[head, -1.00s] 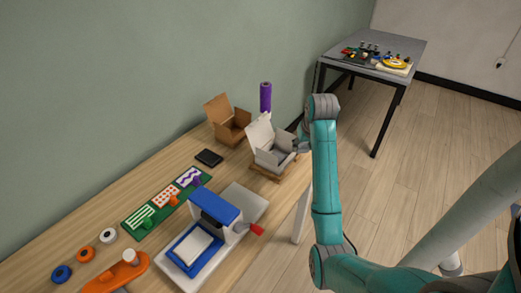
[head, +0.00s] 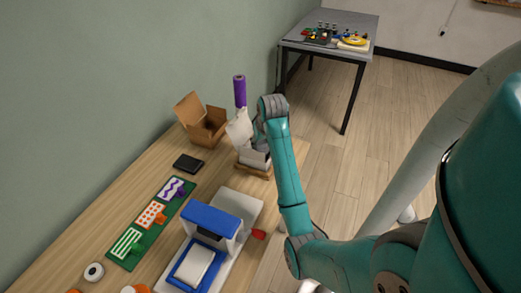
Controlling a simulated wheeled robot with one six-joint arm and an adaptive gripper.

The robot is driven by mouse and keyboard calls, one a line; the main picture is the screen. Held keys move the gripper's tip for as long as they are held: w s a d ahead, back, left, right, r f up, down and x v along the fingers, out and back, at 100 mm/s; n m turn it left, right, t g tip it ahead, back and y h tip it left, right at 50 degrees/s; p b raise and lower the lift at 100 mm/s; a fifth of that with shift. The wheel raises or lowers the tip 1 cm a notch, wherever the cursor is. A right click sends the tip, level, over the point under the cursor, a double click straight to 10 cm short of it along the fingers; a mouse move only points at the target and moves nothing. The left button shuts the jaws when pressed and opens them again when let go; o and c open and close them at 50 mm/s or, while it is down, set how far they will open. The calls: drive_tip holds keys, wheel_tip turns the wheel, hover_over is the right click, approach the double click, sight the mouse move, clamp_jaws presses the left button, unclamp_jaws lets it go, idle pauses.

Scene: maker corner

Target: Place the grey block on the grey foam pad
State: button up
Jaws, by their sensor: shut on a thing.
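A dark flat square (head: 188,163) lies on the bench left of the box. I cannot tell whether it is the grey foam pad, and no other pad shows clearly.
An open brown cardboard box (head: 205,128) and a purple roll (head: 240,91) stand by the wall. A blue and white press (head: 211,221) and a green board (head: 120,250) with patterned cards are nearer. A grey table (head: 335,22) with small items stands beyond, with open floor beside it.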

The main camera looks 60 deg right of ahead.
sight(262, 146)
drive_tip(key=shift+f, duration=2)
drive_tip(key=shift+f, duration=0.15)
drive_tip(key=o, duration=0.9)
drive_tip(key=shift+c, duration=0.2)
